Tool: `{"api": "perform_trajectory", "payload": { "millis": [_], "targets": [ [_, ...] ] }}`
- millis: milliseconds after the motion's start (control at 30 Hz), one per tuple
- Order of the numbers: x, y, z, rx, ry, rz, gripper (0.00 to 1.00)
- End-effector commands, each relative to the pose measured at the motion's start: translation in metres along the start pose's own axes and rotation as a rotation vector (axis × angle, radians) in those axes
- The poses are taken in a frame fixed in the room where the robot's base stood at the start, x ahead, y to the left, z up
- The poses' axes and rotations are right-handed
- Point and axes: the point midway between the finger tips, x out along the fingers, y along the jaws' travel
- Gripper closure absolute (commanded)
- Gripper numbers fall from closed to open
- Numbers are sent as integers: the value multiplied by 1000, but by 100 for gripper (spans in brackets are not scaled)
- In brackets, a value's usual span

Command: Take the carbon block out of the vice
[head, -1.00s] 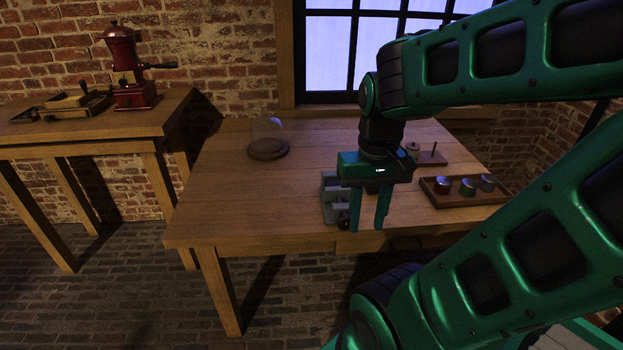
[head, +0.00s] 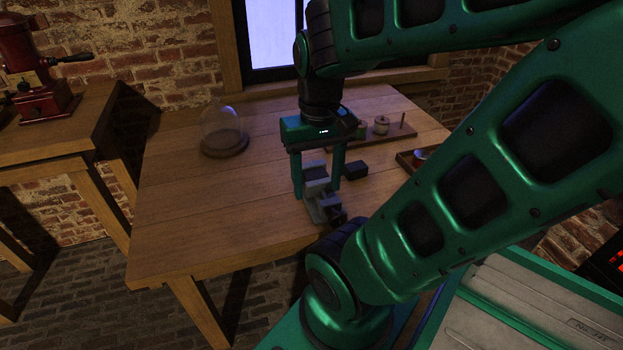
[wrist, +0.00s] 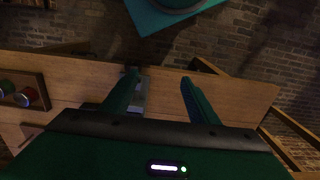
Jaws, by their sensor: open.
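The grey vice (head: 318,203) stands on the wooden table, with a dark part at its near end. My gripper (head: 318,187) is open and points down over the vice, one finger on each side of its upper part in the head view. In the wrist view the vice (wrist: 141,100) shows beside the left finger, and the gap between the fingertips (wrist: 158,88) holds nothing I can make out. A black block (head: 355,170) is just right of the right finger. I cannot tell whether it is the carbon block, or what the vice jaws hold.
A glass dome on a dark base (head: 224,142) stands at the back left of the table. A wooden stand with a peg (head: 402,133) is at the back right. A tray of jars (wrist: 22,90) is partly hidden by my arm in the head view.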

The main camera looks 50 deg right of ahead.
Motion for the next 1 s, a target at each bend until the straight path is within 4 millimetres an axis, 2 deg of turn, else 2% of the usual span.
{"api": "perform_trajectory", "payload": {
  "millis": [33, 67, 100, 167, 367, 500, 633, 800, 1000],
  "targets": [
    [-2, 2, -1, 7, 10, -3, 33],
    [-3, 3, -4, 8, 10, -2, 26],
    [-3, 3, -11, 9, 10, 1, 23],
    [-3, 4, -24, 11, 9, 6, 23],
    [4, 16, -89, 9, 10, 18, 23],
    [19, 32, -136, 6, 11, 17, 23],
    [34, 48, -170, 2, 12, 12, 23],
    [49, 62, -195, -2, 15, 4, 23],
    [67, 67, -203, -3, 15, 1, 23]
  ]
}}
